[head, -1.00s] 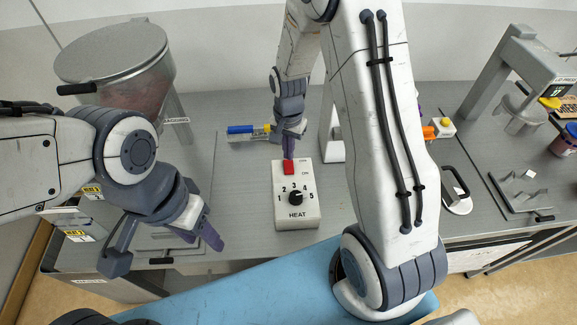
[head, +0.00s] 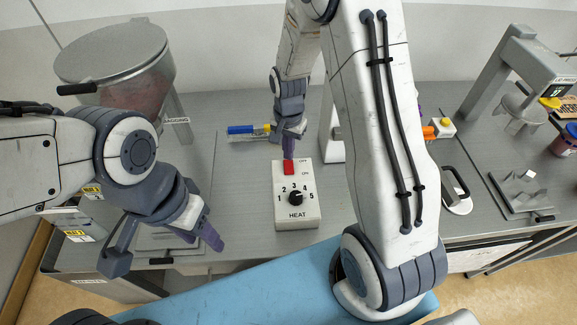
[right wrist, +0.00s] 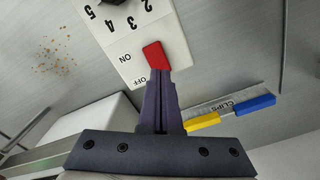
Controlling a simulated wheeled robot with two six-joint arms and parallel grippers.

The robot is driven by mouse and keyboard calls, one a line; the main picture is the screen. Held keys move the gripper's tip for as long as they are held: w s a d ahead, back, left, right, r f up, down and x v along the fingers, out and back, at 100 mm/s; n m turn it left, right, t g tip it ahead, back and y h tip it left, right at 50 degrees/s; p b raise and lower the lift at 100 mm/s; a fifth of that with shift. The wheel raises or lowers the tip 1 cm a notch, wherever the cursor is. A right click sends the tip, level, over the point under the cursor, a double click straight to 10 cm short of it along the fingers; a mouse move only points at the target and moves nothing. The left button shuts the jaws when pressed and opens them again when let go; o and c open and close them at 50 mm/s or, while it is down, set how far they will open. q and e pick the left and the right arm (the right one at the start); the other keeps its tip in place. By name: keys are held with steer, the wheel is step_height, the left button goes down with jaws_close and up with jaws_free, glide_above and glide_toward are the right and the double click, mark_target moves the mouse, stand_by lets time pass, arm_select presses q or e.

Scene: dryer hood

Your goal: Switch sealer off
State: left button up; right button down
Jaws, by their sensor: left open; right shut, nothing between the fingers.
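The sealer's white control box (head: 297,221) stands on the grey bench, with a black HEAT dial (head: 295,198) and a red switch (head: 288,167) at its far end. In the right wrist view the red switch (right wrist: 156,56) sits beside the ON and OFF labels. My right gripper (head: 288,152) is shut and empty, its tips pointing down at the switch's far, OFF-label side. The tips appear to touch the switch or be very close; I cannot tell which. My left gripper (head: 205,240) is open and empty, left of the box near the bench's front edge.
A clips holder (right wrist: 225,110) with blue and yellow clips lies beside the right gripper. A metal hopper (head: 115,65) stands at the back left. My right arm hides part of the bench. Bare bench (head: 245,180) lies left of the box.

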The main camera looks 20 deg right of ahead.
mark_target(288, 163)
steer(key=shift+f+b, duration=0.9)
steer(key=shift+f, duration=0.4)
stand_by(0.8)
steer(key=shift+r, duration=0.15)
step_height(288, 163, up, 7)
steer(key=p, duration=0.6)
stand_by(0.5)
